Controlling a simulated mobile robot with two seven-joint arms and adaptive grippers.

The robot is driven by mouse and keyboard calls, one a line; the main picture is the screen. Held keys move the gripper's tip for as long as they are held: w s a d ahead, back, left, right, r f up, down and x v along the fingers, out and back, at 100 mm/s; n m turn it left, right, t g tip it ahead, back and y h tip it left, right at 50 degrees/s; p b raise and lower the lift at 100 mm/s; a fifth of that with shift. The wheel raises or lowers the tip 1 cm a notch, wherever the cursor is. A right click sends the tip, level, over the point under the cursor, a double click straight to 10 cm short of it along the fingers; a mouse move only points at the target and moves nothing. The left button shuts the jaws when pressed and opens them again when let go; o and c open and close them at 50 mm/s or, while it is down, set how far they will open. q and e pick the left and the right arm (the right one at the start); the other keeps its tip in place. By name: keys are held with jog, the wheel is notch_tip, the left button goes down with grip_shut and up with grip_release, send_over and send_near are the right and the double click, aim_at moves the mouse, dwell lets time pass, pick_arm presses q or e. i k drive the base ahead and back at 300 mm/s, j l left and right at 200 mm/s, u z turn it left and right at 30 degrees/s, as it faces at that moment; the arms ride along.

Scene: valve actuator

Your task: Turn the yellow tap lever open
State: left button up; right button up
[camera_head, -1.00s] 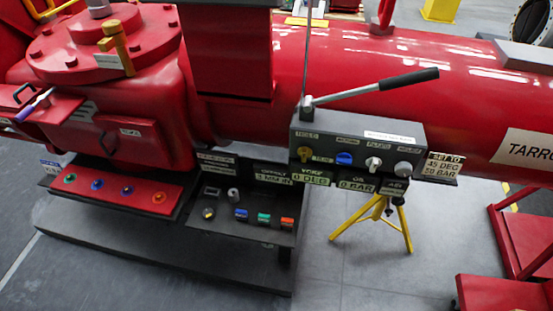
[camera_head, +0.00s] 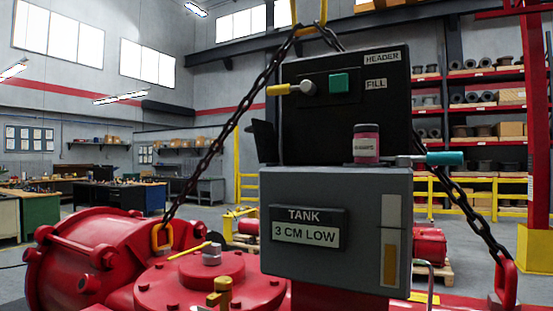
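A short yellow lever (camera_head: 284,89) points left from a silver pivot on the upper black panel (camera_head: 300,130), roughly level. A "HEADER" label (camera_head: 382,57) sits up and right of it, and a green square button (camera_head: 339,83) with a "FILL" label (camera_head: 376,84) is beside it. A grey tank box (camera_head: 340,265) below carries a sign (camera_head: 305,228) reading "TANK 3 CM LOW". A teal-handled lever (camera_head: 440,158) sticks out at the right. Neither of my grippers is in view.
A small red-labelled jar (camera_head: 366,145) stands on the grey box's top ledge. Dark chains (camera_head: 205,160) slope down on both sides. Below are a red valve body (camera_head: 215,280), a thin yellow lever (camera_head: 190,251) and a brass fitting (camera_head: 220,292).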

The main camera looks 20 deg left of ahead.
aim_at(308, 88)
jog(key=j+z, duration=0.3)
jog(key=j, duration=1)
jog(key=j+z, duration=0.25)
jog(key=j, duration=1)
jog(key=k, duration=0.05)
